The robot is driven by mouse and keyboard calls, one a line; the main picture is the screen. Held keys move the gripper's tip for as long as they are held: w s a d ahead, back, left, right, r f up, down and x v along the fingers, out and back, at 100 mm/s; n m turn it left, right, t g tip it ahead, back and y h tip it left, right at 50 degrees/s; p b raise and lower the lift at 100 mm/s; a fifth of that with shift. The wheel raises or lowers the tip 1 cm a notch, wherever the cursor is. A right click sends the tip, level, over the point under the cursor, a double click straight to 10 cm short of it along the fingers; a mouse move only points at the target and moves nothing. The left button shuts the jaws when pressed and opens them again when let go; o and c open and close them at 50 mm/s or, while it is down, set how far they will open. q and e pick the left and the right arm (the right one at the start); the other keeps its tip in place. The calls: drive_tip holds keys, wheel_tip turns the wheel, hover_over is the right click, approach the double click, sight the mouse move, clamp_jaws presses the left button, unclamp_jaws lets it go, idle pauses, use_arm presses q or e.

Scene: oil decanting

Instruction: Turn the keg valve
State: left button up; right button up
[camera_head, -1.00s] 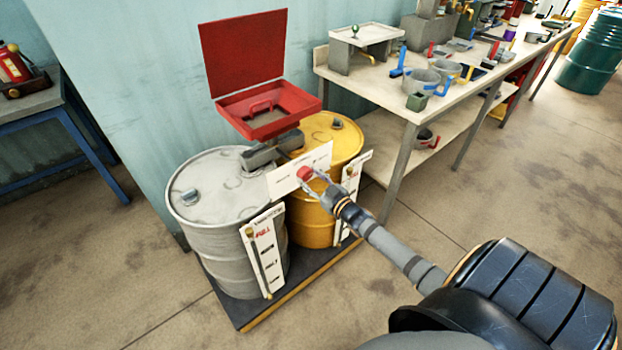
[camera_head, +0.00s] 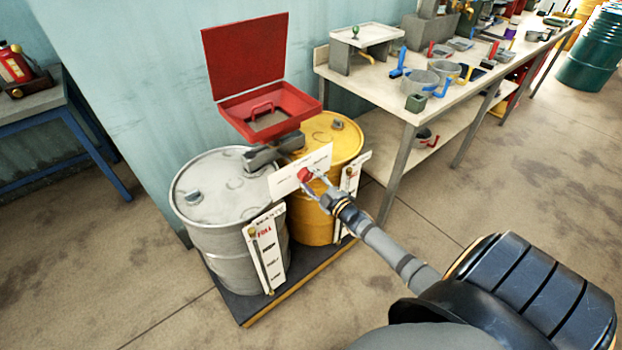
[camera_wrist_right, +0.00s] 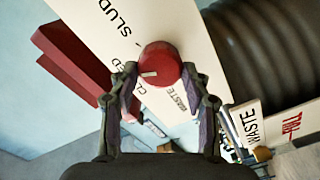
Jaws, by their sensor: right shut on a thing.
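The keg valve is a round red knob (camera_head: 304,174) on a white label plate (camera_head: 285,184) between the two drums. It also shows in the right wrist view as a red knob (camera_wrist_right: 158,64) with a pale mark on its face. My right gripper (camera_head: 313,178) is at the knob, with its fingers on either side of it. In the right wrist view the fingers (camera_wrist_right: 160,82) are shut on the knob's sides. The plate behind carries words, with "WASTE" and part of "SLUD" readable. My left gripper is not in view.
A grey drum (camera_head: 205,185) and a yellow drum (camera_head: 322,135) stand on a dark pallet (camera_head: 300,272). A red open tray (camera_head: 265,123) sits above them. A workbench (camera_head: 390,95) with tools stands right, a blue-legged table (camera_head: 30,110) left. The front floor is clear.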

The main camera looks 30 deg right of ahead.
drive_tip(key=shift+f+n, duration=0.1)
drive_tip(key=shift+n, duration=2)
drive_tip(key=o, duration=1.2)
drive_tip(key=shift+c, duration=0.2)
drive_tip(key=shift+s, duration=0.35)
drive_tip(key=s, duration=1.1)
drive_tip(key=shift+s+d, duration=0.15)
drive_tip(key=shift+d, duration=0.3)
